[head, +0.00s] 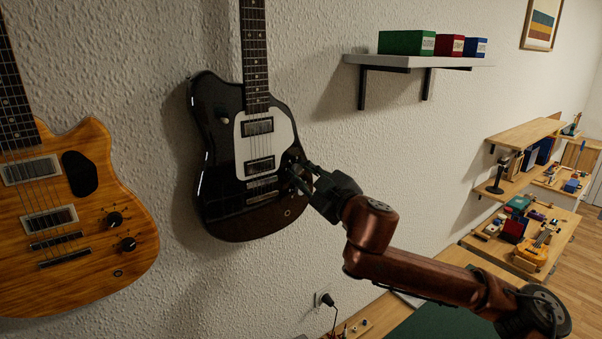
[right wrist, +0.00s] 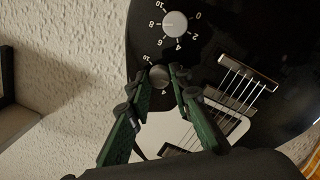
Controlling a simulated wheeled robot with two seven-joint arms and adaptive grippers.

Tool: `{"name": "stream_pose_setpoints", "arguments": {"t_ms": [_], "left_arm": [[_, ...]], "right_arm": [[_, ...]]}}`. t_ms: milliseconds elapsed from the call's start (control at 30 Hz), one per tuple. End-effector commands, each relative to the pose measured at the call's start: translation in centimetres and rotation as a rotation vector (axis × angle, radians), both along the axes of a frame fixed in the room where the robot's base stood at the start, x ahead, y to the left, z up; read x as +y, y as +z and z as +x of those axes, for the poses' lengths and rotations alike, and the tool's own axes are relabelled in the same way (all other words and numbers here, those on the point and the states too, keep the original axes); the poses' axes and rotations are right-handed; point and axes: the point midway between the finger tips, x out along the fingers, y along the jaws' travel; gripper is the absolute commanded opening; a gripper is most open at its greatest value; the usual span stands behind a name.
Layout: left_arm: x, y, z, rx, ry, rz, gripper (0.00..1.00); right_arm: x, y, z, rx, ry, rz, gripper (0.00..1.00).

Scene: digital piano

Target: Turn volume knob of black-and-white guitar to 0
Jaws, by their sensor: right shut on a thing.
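The black-and-white guitar (head: 222,170) hangs on the wall, with a black body and a white pickguard. My right gripper (head: 298,175) is at the lower right of its body, in front of the control area. Part of that knob's number scale is hidden by the fingers. A second grey knob (right wrist: 175,24), with a scale from 0 to 10, stands apart from the fingers. No volume label is readable. My left gripper is not in view.
A wooden guitar (head: 80,215) hangs to the left. A wall shelf (head: 415,62) with green, red and blue boxes is at the upper right. A wall socket with a plug (head: 325,299) is below. Wall between guitar and shelf is bare.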

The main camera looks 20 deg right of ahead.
Motion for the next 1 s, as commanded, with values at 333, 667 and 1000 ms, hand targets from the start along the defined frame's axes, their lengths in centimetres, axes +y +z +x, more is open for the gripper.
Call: {"name": "stream_pose_setpoints", "arguments": {"t_ms": [333,667,1000], "left_arm": [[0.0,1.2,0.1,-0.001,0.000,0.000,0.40],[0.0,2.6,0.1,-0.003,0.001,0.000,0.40],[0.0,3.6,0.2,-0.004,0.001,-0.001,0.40]], "right_arm": [[0.0,0.0,0.0,-0.066,0.001,-0.185,0.00],[0.0,-0.1,0.1,-0.160,0.003,-0.441,0.00],[0.0,-0.2,0.0,-0.228,0.005,-0.626,0.00]]}}
